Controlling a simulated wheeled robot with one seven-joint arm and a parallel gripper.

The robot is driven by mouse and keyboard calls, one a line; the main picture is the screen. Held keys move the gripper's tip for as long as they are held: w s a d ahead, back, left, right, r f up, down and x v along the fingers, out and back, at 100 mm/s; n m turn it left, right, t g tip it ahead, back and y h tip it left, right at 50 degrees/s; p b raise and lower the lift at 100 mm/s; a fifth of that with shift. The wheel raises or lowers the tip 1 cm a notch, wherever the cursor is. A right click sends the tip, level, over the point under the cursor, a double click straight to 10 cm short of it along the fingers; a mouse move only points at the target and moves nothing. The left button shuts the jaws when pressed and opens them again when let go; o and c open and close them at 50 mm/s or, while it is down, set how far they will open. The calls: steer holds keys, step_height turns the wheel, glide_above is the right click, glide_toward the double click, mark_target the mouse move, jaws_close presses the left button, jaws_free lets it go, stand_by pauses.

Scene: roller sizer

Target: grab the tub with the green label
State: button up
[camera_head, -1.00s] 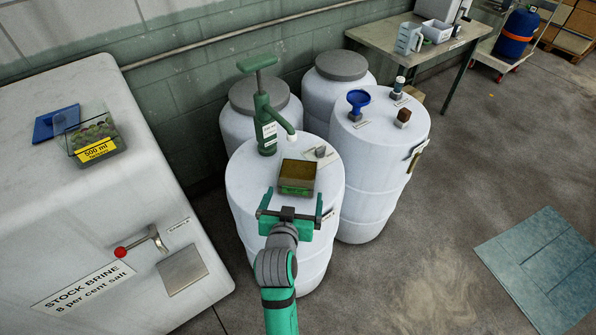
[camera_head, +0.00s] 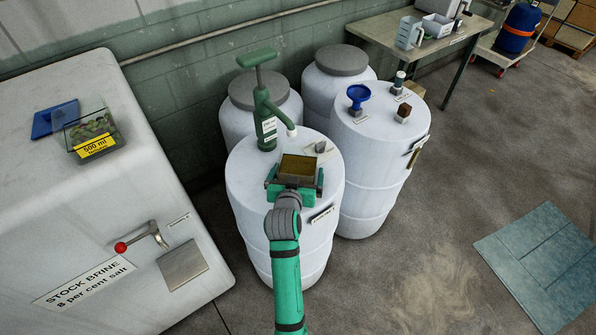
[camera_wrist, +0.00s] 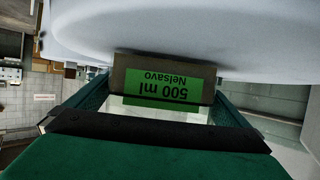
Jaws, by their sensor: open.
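The tub with the green label (camera_head: 298,167) is a small clear box with brownish contents, standing on top of the front white drum (camera_head: 250,190). Its green label, reading 500 ml, shows upside down in the wrist view (camera_wrist: 162,89). My gripper (camera_head: 295,180) is open at the near side of the tub, with one finger on its left and one on its right. In the wrist view the tub sits between the two fingers (camera_wrist: 165,105). Whether the fingers touch its sides I cannot tell.
A green hand pump (camera_head: 265,110) stands behind the tub on the same drum. A small grey piece (camera_head: 320,147) lies just behind it. A yellow-labelled tub (camera_head: 95,140) is on the white tank at left. A blue funnel (camera_head: 358,97) stands on the right drum.

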steer(key=shift+w+f, duration=0.15)
steer(key=shift+w, duration=0.15)
steer(key=shift+c, duration=0.3)
